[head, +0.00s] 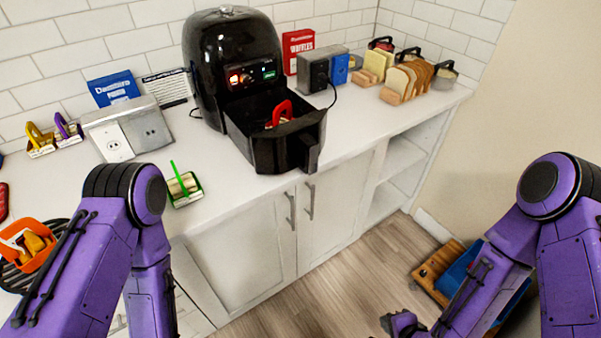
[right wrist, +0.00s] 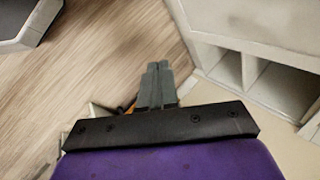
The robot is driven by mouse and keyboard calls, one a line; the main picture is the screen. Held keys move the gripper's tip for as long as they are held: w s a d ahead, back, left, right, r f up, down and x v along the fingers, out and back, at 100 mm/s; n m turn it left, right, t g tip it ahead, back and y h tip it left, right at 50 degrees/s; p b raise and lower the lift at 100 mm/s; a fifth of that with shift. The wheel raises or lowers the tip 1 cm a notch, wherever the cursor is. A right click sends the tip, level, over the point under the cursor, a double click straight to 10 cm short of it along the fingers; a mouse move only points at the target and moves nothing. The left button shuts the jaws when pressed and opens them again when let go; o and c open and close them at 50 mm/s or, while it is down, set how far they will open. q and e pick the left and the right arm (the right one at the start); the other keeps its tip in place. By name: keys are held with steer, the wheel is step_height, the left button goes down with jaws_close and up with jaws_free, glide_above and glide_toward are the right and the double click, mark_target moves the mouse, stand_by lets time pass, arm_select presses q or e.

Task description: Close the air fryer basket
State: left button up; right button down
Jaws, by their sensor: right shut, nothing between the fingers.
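The black air fryer (head: 233,60) stands on the white counter against the tiled wall. Its basket (head: 262,140) is pulled out toward the front right, with a black handle (head: 309,152) on its front. A red item (head: 281,113) shows inside the basket. My right gripper (head: 390,322) is low at the bottom of the head view, over the floor, well away from the basket. In the right wrist view its fingers (right wrist: 156,84) are together and hold nothing. My left arm comes in at the lower left, but its gripper is out of view.
A small green-handled item (head: 183,187) lies left of the basket. Cabinets (head: 281,225) and open shelves (head: 402,157) are below. A wooden crate (head: 437,268) stands on the floor.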

steer(key=w+a+r+m+t+y, duration=0.3)
steer(key=w+a+r+m, duration=0.2)
steer(key=w+r, duration=0.1)
steer(key=m+t+y+b, duration=0.2)
steer(key=m+t+y, duration=0.4)
steer(key=m, duration=0.2)
glide_toward(310, 164)
steer(key=r+v, duration=0.1)
steer(key=v, duration=0.6)
steer(key=shift+g, duration=0.3)
steer(key=b+x, duration=0.1)
steer(key=x, duration=0.5)
steer(key=b+x, duration=0.1)
steer(key=x, duration=0.5)
steer(key=shift+w+a+f+b, duration=0.15)
steer(key=shift+w+b, duration=0.1)
steer(key=shift+b, duration=0.15)
steer(key=shift+w+a, duration=0.3)
steer(key=shift+w, duration=0.25)
